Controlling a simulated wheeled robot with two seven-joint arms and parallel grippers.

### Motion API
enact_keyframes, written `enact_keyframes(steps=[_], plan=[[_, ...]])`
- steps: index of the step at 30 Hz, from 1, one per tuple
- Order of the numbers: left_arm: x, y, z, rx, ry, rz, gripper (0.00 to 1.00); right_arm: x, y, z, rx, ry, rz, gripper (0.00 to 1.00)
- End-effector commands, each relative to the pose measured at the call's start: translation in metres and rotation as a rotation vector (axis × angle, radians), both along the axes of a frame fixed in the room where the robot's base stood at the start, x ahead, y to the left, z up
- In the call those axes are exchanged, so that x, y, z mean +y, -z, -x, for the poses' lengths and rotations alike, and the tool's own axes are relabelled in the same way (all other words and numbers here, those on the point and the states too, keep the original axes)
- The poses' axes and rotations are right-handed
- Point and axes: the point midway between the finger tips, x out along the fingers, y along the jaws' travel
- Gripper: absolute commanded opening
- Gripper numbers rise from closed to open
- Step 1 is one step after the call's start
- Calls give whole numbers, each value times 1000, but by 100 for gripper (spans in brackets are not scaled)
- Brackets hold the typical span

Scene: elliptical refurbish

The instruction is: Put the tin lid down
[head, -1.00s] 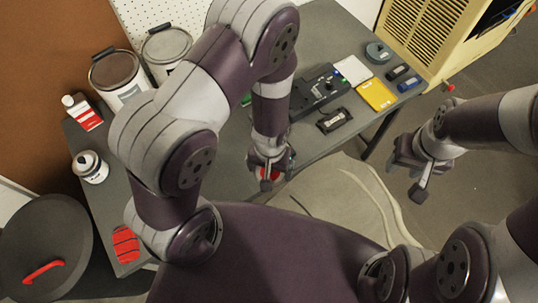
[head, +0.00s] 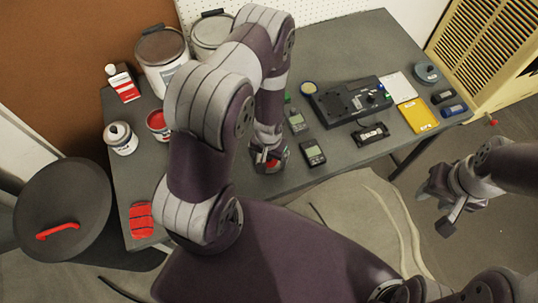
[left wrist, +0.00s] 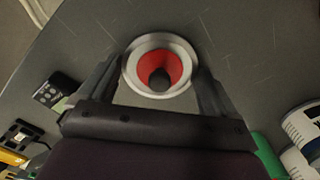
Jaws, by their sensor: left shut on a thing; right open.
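The tin lid (left wrist: 181,56) is a round piece with a pale metal rim, a red inside and a dark knob-like middle. In the left wrist view it sits between the two fingers of my left gripper (head: 268,163), which is shut on it. In the head view only a bit of red shows at the fingers, over the grey table (head: 215,266) near its front edge. Whether the lid touches the table I cannot tell. A small open tin (head: 158,124) with red inside stands on the table to the left, partly beside my arm. My right gripper (head: 447,203) is open and empty, off the table's right side.
Two large cans (head: 163,62) stand at the back left, with a red-and-white bottle (head: 123,83) and a white jar (head: 120,138). Meters (head: 313,152), a black device (head: 345,103) and a yellow box (head: 417,116) lie to the right. A red cloth (head: 141,219) lies front left.

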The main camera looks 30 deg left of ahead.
Motion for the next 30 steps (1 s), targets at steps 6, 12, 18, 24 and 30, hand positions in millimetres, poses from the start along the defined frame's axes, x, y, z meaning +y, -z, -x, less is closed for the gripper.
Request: enact_keyframes(steps=[6,12,18,24,30], plan=[[0,2,0,0,0,0,63,0,2,0,0,0,0,43],[0,2,0,-1,0,0,100,0,2,0,0,0,0,43],[0,-4,0,-1,0,0,100,0,-2,0,0,0,0,43],[0,-43,-2,-6,0,0,100,0,-3,0,0,0,0,43],[0,-93,-2,-6,0,0,100,0,-3,0,0,0,0,43]])
